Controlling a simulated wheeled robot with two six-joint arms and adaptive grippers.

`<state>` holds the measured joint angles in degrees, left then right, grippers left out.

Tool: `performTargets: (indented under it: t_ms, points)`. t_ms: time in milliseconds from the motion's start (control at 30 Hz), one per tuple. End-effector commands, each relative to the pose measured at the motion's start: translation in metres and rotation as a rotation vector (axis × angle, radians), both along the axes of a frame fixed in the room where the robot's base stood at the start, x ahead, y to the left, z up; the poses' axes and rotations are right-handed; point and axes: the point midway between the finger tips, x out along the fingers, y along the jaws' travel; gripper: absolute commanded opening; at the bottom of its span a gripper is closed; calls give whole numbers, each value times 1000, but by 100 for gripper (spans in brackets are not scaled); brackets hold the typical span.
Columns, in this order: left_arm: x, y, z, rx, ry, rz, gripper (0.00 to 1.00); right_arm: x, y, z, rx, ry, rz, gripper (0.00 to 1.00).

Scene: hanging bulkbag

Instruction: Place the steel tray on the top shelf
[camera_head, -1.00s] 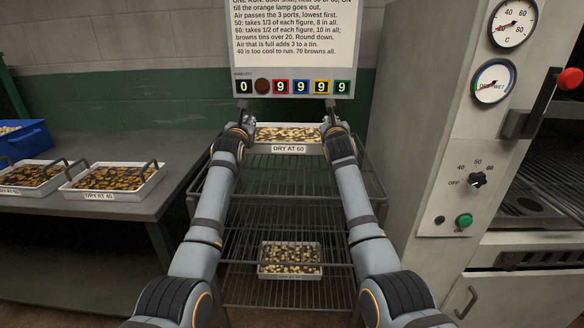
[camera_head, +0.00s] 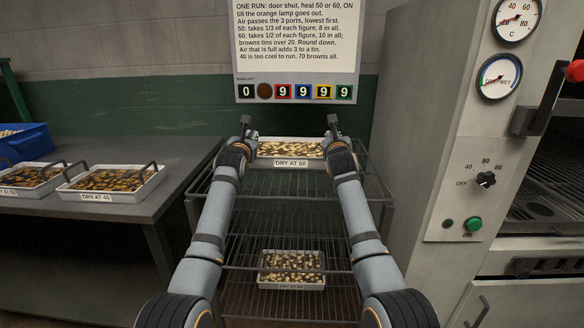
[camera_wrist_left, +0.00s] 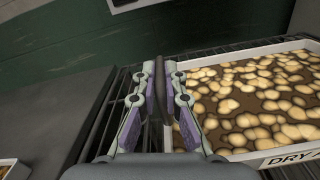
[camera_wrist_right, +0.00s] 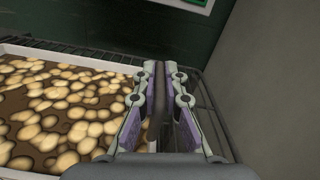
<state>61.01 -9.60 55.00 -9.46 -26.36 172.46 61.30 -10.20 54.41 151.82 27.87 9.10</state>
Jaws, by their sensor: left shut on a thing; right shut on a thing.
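The steel tray (camera_head: 291,164), labelled "DRY AT 60" and full of pale, brown-edged pieces, is level at the top wire shelf (camera_head: 290,184) of the rack. I cannot tell whether it rests on the wires or is just above them. My left gripper (camera_head: 247,126) is shut on the dark handle at the tray's left end; this gripper (camera_wrist_left: 158,75) also shows in the left wrist view. My right gripper (camera_head: 332,124) is shut on the right-end handle; it (camera_wrist_right: 161,75) also shows in the right wrist view. The fingers partly hide both handles.
A similar filled tray (camera_head: 291,285) sits on a lower shelf. The dryer cabinet (camera_head: 440,160) stands close at right. A sign (camera_head: 298,40) hangs behind the rack.

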Motion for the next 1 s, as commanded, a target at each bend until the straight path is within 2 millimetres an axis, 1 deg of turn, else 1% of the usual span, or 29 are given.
performTargets:
  t_ms: [33,67,200,533,667,767,1000]
  points:
    - [0,1,-8,1,-3,1,0,0,-1,-8,-1,-3,-1,0]
    - [0,1,-5,1,-1,2,12,0,-1,-5,-1,-1,-2,12]
    - [0,1,-3,1,0,1,31,0,-1,-4,-1,0,-1,31]
    - [-1,0,-4,0,0,0,32,0,0,-3,0,0,0,32]
    - [-10,0,-4,-1,-1,0,32,0,0,-4,0,0,0,32]
    - [-24,2,-4,-1,-1,1,32,0,0,-4,0,0,0,32]
    - [-73,5,-5,-3,-1,0,32,0,0,-3,0,0,0,32]
